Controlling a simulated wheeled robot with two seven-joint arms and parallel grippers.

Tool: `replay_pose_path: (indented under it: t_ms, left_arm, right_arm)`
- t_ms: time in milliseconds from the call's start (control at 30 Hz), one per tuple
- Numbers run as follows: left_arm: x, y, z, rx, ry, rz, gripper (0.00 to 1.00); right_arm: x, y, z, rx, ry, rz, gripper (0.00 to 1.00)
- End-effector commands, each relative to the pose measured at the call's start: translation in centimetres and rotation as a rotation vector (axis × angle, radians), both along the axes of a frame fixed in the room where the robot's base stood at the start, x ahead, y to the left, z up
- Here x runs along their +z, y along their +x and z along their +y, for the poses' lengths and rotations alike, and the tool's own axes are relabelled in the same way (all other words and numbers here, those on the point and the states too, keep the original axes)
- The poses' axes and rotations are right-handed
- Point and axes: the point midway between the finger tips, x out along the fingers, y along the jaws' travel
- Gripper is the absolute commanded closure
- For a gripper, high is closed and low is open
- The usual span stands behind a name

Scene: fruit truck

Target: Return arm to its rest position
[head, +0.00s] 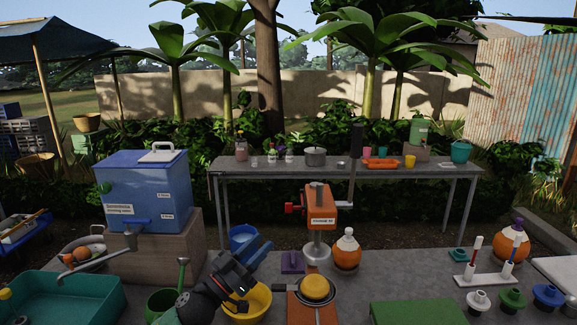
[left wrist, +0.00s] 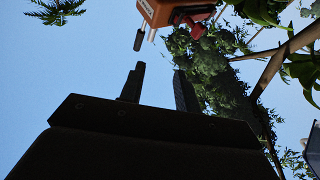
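My left gripper (head: 243,287) is in the lower middle of the head view, above the work table and in front of a yellow bowl (head: 256,302). In the left wrist view its two dark fingers (left wrist: 158,72) stand apart with only sky between them, so it is open and empty. The left arm comes in low from the left, beside a green watering can (head: 166,303). My right arm and gripper are in neither view.
An orange press (head: 320,208) and an orange bottle (head: 347,252) stand right of the gripper. A blue water box (head: 146,195) stands on a block at left. A teal tray (head: 75,300) lies at front left, a green board (head: 415,313) at front right.

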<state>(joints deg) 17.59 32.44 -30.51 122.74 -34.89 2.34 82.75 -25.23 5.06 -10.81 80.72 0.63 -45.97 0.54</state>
Motion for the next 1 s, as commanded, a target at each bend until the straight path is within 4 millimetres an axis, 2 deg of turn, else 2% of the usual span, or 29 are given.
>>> replay_pose_path:
  t_ms: [267,367,533,767,1000]
  left_arm:
    - [-6.6,-0.8,4.0,0.359,-0.006,0.199,0.67]
    - [-9.7,-1.7,5.6,0.472,0.030,0.296,0.67]
    - [-15.5,-4.3,8.2,0.630,0.132,0.485,0.67]
    - [-23.8,-10.3,11.2,0.751,0.339,0.777,0.67]
    - [-31.2,-19.5,13.3,0.741,0.601,1.090,0.67]
  right_arm:
    - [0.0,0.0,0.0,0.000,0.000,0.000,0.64]
    - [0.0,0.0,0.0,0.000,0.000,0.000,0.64]
    - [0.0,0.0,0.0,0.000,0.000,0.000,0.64]
    - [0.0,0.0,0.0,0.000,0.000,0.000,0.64]
    - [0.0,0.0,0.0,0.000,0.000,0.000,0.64]
